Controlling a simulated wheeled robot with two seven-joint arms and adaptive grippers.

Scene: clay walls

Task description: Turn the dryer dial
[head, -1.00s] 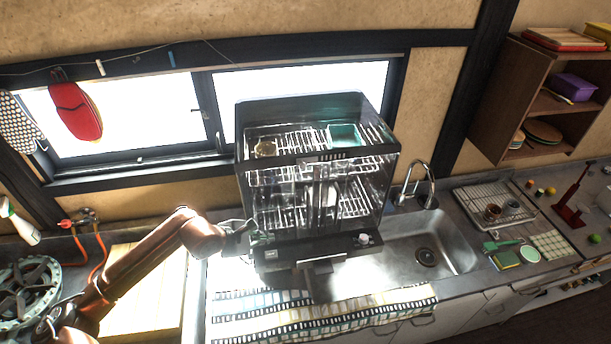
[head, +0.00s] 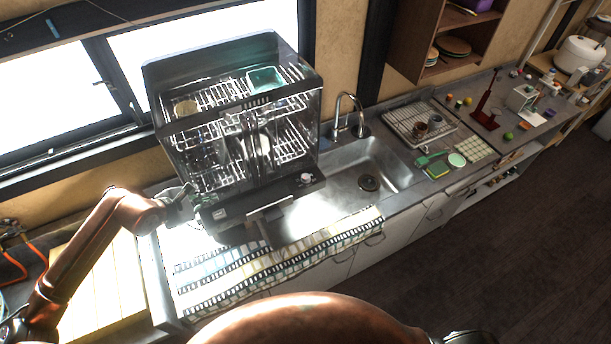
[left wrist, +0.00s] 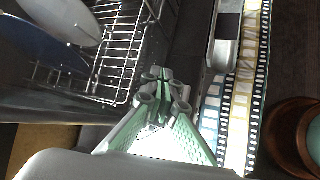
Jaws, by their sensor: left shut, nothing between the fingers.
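The dish dryer (head: 262,205) is a dark clear-walled box with wire racks on the counter left of the sink. Its pale dial (head: 305,179) is at the right end of the black front panel. My left gripper (head: 192,203) is at the panel's left end, well away from the dial. In the left wrist view its fingers (left wrist: 165,90) are shut and empty beside the dryer's rack (left wrist: 125,50). I cannot make out the dial there. I cannot see my right gripper; a copper part of mine fills the bottom of the head view.
A patterned cloth (head: 275,256) lies along the counter front below the dryer. A metal spout tray (left wrist: 226,35) juts out over it. The sink (head: 372,165) with its faucet (head: 347,112) is right of the dryer. A drying tray (head: 410,118) stands beyond it.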

